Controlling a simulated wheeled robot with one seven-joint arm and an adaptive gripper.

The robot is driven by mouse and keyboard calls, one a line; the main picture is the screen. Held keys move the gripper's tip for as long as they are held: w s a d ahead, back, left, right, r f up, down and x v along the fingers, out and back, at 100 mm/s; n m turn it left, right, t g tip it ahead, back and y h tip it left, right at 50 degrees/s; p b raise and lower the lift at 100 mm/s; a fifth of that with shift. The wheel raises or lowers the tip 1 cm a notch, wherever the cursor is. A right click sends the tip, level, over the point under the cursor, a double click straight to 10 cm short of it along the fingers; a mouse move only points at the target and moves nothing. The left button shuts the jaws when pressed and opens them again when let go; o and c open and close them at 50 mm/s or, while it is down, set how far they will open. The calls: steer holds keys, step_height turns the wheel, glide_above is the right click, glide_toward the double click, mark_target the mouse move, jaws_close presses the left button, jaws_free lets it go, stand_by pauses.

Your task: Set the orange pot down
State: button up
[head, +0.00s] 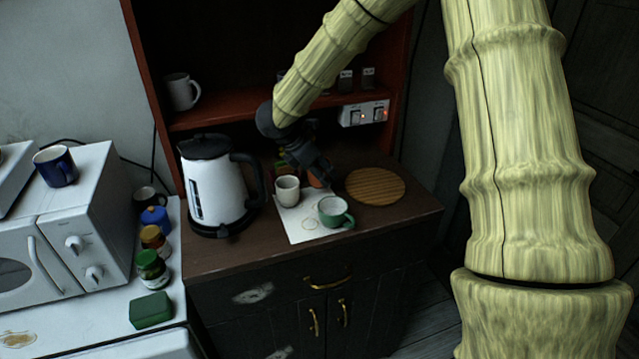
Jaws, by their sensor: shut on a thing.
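The orange pot (314,180) shows only in part in the head view, behind and under my gripper (318,172). My gripper is shut on it, low over the back of the brown cabinet top (240,252). I cannot tell whether the pot touches the surface. A white cup (287,190) stands just left and in front of the pot. A green mug (334,212) stands in front of it. Both are on a white sheet (298,230). A round wooden board (375,185) lies to the right.
A white kettle (215,185) with a black handle stands left of the cups. A socket strip (363,113) is on the shelf edge behind. A grey mug (181,92) stands on the red shelf (222,111). The cabinet's front right corner is clear.

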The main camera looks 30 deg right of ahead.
mark_target(320, 184)
steer(key=shift+f+p, duration=0.65)
steer(key=shift+f, duration=1.5)
steer(key=shift+f, duration=0.2)
steer(key=o, duration=1.1)
steer(key=shift+c, duration=0.2)
steer(key=shift+r, duration=0.1)
steer(key=b+v, duration=0.3)
steer(key=v, duration=0.9)
